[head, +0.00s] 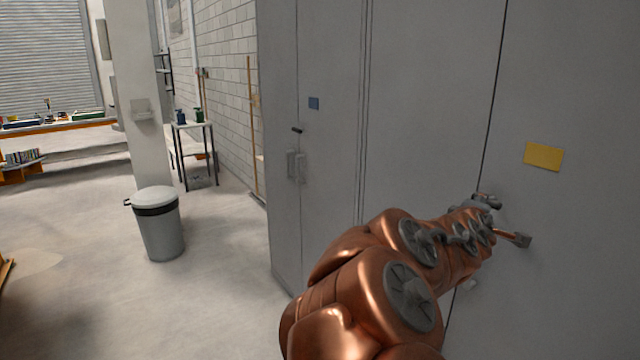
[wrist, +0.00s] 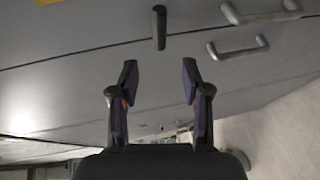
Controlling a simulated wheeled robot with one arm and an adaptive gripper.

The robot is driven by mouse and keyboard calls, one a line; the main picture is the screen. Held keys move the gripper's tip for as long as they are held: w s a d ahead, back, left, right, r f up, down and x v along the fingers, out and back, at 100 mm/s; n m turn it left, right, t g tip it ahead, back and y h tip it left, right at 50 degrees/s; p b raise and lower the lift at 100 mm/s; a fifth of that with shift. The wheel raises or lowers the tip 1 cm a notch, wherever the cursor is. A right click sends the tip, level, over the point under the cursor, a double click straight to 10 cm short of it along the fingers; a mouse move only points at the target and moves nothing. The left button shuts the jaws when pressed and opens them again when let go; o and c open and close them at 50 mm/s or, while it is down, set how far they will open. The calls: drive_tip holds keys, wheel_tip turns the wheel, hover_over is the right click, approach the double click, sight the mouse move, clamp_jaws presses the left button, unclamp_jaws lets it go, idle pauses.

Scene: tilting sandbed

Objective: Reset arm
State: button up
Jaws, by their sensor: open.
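My gripper (wrist: 158,80) is open in the wrist view, its two dark fingers apart with nothing between them. Beyond the fingertips is a dark latch (wrist: 159,27) on a grey cabinet door, apart from the fingers. Two grey pull handles (wrist: 262,14) are to the right of it. In the head view my copper arm reaches out to the right, close in front of the grey cabinet (head: 425,110). My gripper is mostly hidden behind the arm there, and I cannot make out its fingers.
A grey bin (head: 160,224) stands on the floor at left. A small table (head: 192,125) stands by the brick wall. The floor between bin and cabinet is clear.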

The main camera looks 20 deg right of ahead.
drive_tip(key=s+a+f+m+g+y, duration=0.45)
drive_tip(key=s+a+f, duration=0.55)
drive_tip(key=a, duration=0.4)
drive_tip(key=s+a+f+m+g+y, duration=0.35)
drive_tip(key=s+a+f+y, duration=0.35)
drive_tip(key=s+a, duration=0.55)
drive_tip(key=s+a+f+g, duration=0.2)
drive_tip(key=s+a+g, duration=0.1)
drive_tip(key=s+a, duration=0.5)
drive_tip(key=shift+s+n+g+y, duration=0.35)
drive_tip(key=shift+s+n+g, duration=0.05)
drive_tip(key=shift+s, duration=0.35)
drive_tip(key=shift+f, duration=0.1)
